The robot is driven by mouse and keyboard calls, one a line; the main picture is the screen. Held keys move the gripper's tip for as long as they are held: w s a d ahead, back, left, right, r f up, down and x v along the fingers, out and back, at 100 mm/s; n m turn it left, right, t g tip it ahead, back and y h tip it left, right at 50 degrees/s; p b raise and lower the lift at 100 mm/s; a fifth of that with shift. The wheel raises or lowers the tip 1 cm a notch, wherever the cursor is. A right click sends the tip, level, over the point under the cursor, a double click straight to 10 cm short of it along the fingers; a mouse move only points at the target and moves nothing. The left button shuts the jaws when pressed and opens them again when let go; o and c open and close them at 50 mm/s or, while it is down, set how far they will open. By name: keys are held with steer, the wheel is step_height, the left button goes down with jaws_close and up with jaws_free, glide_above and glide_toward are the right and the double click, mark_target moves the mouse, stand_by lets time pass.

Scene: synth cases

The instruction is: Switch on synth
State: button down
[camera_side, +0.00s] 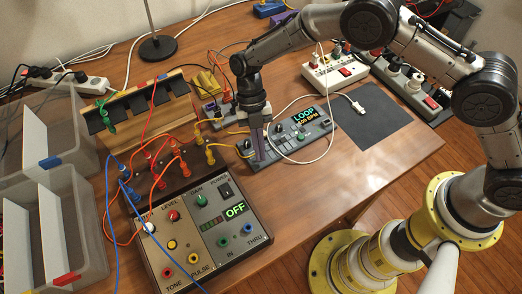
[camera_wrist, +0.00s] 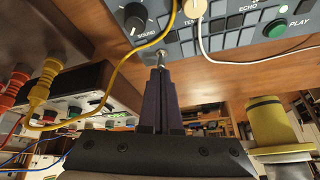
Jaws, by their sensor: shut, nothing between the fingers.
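A box with jacks and knobs (camera_side: 186,262) stands at the front left of the table. Its display (camera_side: 235,209) reads OFF, and a black rocker switch marked POWER (camera_side: 225,190) is near its top right. A grey flat device (camera_side: 325,134) lies behind it, its display (camera_side: 305,116) reading LOOP and a BPM figure. My gripper (camera_side: 258,158) is shut and empty, pointing down at this device's left end. In the wrist view, the fingertips (camera_wrist: 160,72) are at a small metal lever (camera_wrist: 160,56) below the SOUND knob (camera_wrist: 134,17); contact is unclear. The PLAY button (camera_wrist: 274,29) looks green.
Yellow, red and blue cables run from the box; a yellow cable (camera_wrist: 108,82) passes close to my fingers. A wooden rack (camera_side: 150,115) stands behind the box, and clear bins (camera_side: 75,225) stand left. A dark mat (camera_side: 372,125) lies right, with bare table in front.

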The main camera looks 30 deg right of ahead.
steer(key=shift+r, duration=0.25)
steer(key=shift+r, duration=0.6)
steer(key=shift+a, duration=0.1)
steer(key=shift+s+a+r, duration=0.1)
steer(key=shift+s, duration=0.15)
steer(key=shift+s+a+r, duration=0.3)
steer(key=shift+s+r, duration=0.2)
steer(key=shift+s, duration=0.15)
steer(key=shift+s+a+r, duration=0.3)
steer(key=shift+s+r, duration=0.15)
steer(key=shift+s, duration=0.15)
step_height(320, 180, up, 6)
glide_above(254, 153)
steer(key=shift+r, duration=0.5)
